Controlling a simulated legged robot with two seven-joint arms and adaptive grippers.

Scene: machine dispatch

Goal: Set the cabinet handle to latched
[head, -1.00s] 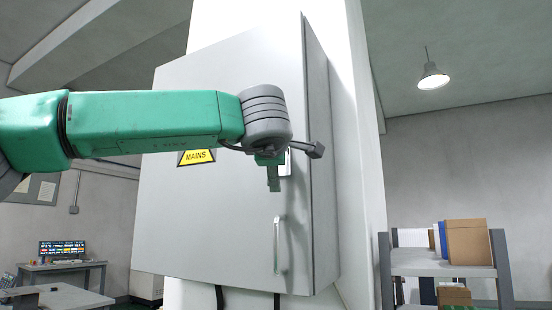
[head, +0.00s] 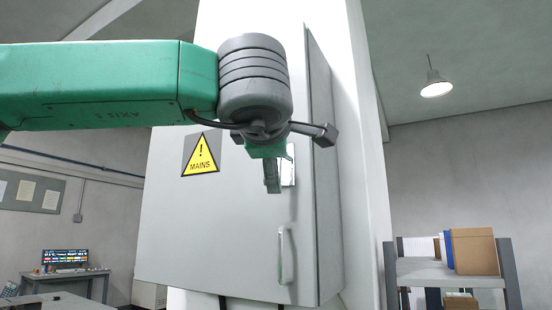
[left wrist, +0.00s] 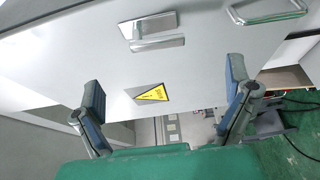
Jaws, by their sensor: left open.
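The grey cabinet (head: 225,235) has a latch handle on a shiny plate (head: 289,168), partly hidden behind my left gripper (head: 271,178) in the head view. In the left wrist view the cabinet handle (left wrist: 157,40) shows clear at the top centre, its lever lying along the plate's long direction, upright on the door. My left gripper's two fingers (left wrist: 166,82) are spread wide with nothing between them. They face the door and look apart from the handle, though the exact distance is hard to judge. My right gripper is in no view.
A fixed pull bar (head: 284,255) sits below the latch. A yellow MAINS sign (head: 201,156) is left of it. A shelf (head: 440,275) with boxes stands at the right. A desk with a screen (head: 65,260) is at the far left.

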